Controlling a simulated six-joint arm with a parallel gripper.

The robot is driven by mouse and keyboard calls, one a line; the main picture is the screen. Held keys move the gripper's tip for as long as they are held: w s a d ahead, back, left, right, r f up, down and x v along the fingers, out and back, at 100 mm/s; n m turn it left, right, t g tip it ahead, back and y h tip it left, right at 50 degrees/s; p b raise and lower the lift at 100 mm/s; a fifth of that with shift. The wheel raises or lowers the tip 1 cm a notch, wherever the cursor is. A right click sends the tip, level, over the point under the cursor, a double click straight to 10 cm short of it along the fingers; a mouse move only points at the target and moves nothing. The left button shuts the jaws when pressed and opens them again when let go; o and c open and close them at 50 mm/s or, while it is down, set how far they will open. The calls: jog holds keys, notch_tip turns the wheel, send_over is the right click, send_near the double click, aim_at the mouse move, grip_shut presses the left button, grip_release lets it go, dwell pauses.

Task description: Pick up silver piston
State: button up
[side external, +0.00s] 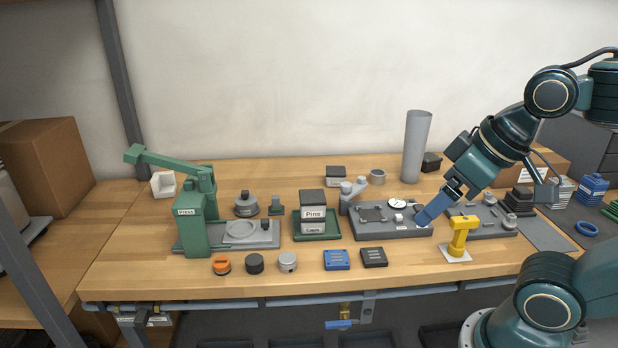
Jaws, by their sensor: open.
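A short silver piston (287,262) stands upright near the front edge of the wooden table, at the right end of a row with a black piston (255,264) and an orange piston (221,266). My gripper (424,218), with blue fingers, points down and left over the right end of a grey fixture plate (385,233). It is open, and I see nothing held in it. It is well to the right of the silver piston and farther back. The gap between the fingers is hard to see from this side.
A green press (193,225) stands left, behind the pistons. Blue (336,260) and black (374,258) blocks lie right of the silver piston. A yellow stand (458,240) is close to my gripper. A tall grey cylinder (415,147) stands behind.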

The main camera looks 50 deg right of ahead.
jog(key=c, duration=0.4)
jog(key=shift+w, duration=0.1)
jog(key=w+a+f+m+g+y, duration=0.1)
jog(key=w+m+g+y, duration=0.1)
jog(key=w+m, duration=1)
jog(key=w+f+m+g+y, duration=0.1)
jog(key=w+f+m, duration=0.3)
jog(key=w, duration=0.3)
jog(key=w+d+f+m+g+y, duration=0.1)
jog(key=w+f+m, duration=0.3)
jog(key=w+f, duration=0.2)
jog(key=shift+w+d+f+m, duration=0.25)
jog(key=shift+w+m, duration=0.15)
jog(key=shift+w, duration=0.6)
jog(key=shift+a, duration=0.1)
